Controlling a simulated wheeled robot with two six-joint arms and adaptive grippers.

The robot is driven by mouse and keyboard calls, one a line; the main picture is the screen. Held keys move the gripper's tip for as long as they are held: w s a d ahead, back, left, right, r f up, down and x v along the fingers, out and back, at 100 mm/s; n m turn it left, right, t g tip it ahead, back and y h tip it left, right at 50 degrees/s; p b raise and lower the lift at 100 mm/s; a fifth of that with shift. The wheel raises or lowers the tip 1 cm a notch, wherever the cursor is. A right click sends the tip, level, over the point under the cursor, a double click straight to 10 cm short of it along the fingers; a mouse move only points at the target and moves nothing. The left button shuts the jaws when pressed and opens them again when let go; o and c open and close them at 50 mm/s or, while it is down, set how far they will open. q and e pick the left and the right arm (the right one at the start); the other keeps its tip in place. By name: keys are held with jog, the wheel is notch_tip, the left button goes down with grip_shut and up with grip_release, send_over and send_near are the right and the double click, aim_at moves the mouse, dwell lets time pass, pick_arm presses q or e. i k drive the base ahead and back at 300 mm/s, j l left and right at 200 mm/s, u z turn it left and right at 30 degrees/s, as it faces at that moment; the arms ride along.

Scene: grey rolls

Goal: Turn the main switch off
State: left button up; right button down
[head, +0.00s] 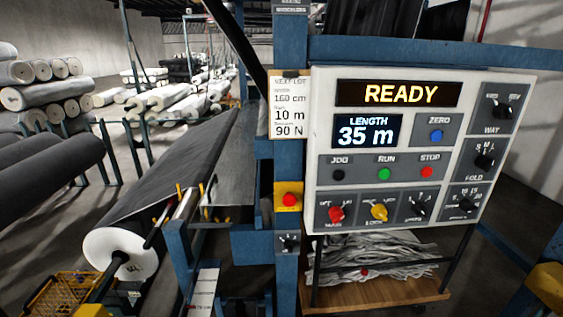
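The main switch (337,213) is a red rotary knob at the lower left of the light grey control panel (318,150). Its label below is small and partly blurred, but reads like MAIN. The knob's exact pointing direction is too small to tell. The panel is lit: the upper display (398,94) shows READY and the length display (366,131) shows 35 m. No gripper shows in the head view, and nothing touches the switch.
A yellow knob (379,211) and a black knob (418,208) sit right of the switch. A red emergency button (289,200) on a yellow box is left of the panel. A fabric roll (120,250) lies at lower left. A wooden shelf (390,294) with scraps stands below.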

aim_at(335, 213)
jog(key=k+j+u, duration=0.2)
jog(key=j+u, duration=0.15)
jog(key=j, duration=0.25)
jog(key=k+j+u, duration=0.15)
jog(key=j+u, duration=0.2)
jog(key=j, duration=0.3)
jog(key=j+u, duration=0.35)
jog(key=j, duration=0.3)
